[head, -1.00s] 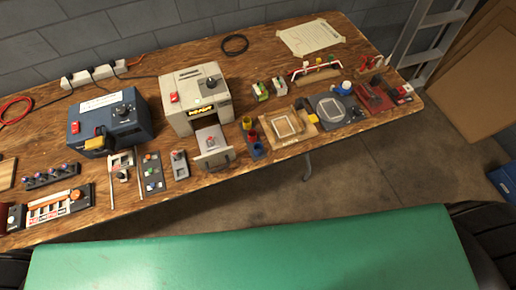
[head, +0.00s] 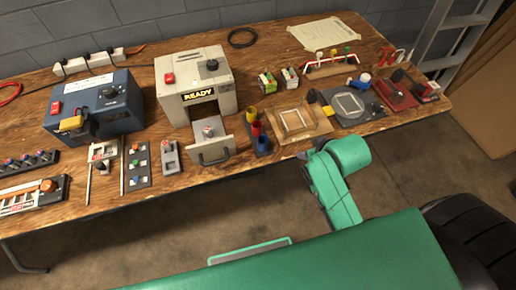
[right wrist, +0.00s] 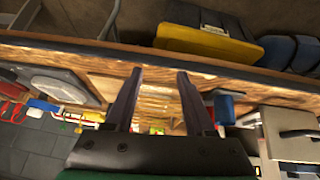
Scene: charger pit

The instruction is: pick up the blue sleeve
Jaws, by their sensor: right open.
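The blue sleeve (head: 263,144) stands upright in a dark holder near the front edge of the bench, in line with a red sleeve (head: 257,128) and a yellow sleeve (head: 251,115). It is the nearest of the three. In the right wrist view a blue piece, probably this sleeve (right wrist: 224,108), shows just right of the fingers. My right gripper (right wrist: 158,75) is open, with nothing between its fingers, at the bench's front edge. In the head view my green arm shows right of the sleeve, but its fingers cannot be made out. My left gripper is out of view.
A grey machine (head: 197,80) marked READY with a front drawer (head: 210,150) stands left of the sleeves. A wooden frame tray (head: 298,125) is close on their right. A blue box (head: 95,105) is further left. The bench's front edge is close to the sleeves.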

